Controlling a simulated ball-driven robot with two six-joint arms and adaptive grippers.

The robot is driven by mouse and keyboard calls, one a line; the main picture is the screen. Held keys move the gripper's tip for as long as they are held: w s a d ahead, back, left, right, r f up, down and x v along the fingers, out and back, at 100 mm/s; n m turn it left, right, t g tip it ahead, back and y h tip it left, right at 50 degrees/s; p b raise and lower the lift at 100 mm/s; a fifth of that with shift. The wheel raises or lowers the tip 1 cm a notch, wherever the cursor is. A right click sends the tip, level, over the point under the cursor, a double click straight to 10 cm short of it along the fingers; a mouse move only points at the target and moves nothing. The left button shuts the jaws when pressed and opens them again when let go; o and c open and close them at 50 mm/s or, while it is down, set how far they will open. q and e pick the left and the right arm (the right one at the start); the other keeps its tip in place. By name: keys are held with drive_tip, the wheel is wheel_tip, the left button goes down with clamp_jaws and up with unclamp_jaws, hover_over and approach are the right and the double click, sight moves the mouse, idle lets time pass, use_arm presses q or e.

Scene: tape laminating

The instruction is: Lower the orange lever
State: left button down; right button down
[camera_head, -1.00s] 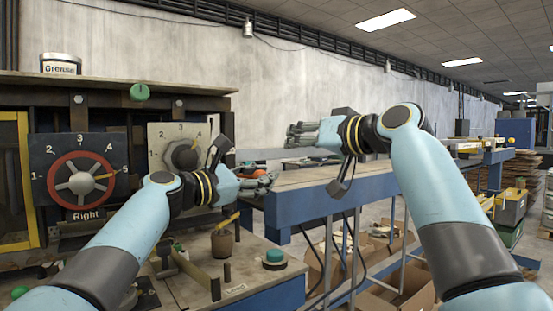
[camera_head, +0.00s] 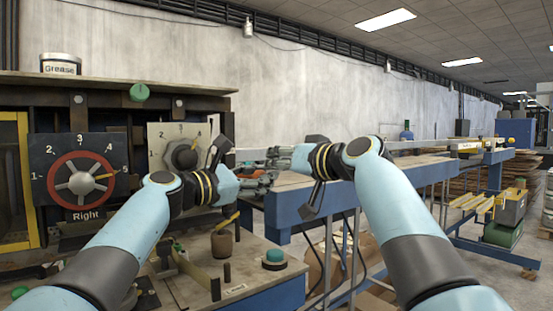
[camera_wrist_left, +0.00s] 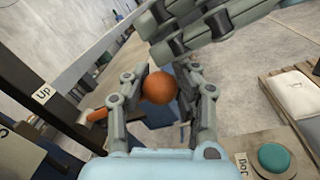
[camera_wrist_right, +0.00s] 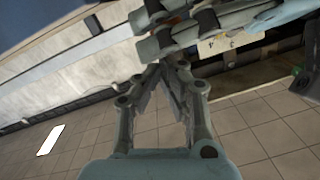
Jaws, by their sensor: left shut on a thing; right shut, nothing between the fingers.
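The orange lever's round knob (camera_wrist_left: 159,87) sits between the fingers of my left gripper (camera_wrist_left: 165,92) in the left wrist view. My left gripper is shut on it. An orange piece (camera_wrist_left: 97,115) shows to the left of that gripper, close to an "UP" label (camera_wrist_left: 43,94). In the head view, my left gripper (camera_head: 262,181) points right, and its fingers partly hide the lever. My right gripper (camera_head: 276,158) points left, close to the left one. In the right wrist view, the right gripper's fingertips (camera_wrist_right: 163,68) meet with nothing between them.
The machine panel carries a red dial marked "Right" (camera_head: 80,184) and a grey dial (camera_head: 182,157). A teal button (camera_head: 274,257) stands on the front bench. A blue-framed table (camera_head: 300,203) lies beyond the grippers. Each wrist view shows the other gripper's fingers across its top.

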use_arm(q)
drive_tip(key=shift+w+a+f, duration=0.1)
drive_tip(key=shift+a, duration=0.15)
use_arm(e)
drive_tip(key=shift+f, duration=0.7)
use_arm(q)
drive_tip(key=c, duration=1.5)
unclamp_jaws()
drive_tip(key=o, duration=0.8)
drive_tip(key=shift+w+a, duration=0.1)
drive_tip(key=shift+a, duration=0.2)
drive_tip(key=shift+d, duration=0.1)
use_arm(e)
drive_tip(key=shift+w+a, duration=0.1)
drive_tip(key=shift+a, duration=0.3)
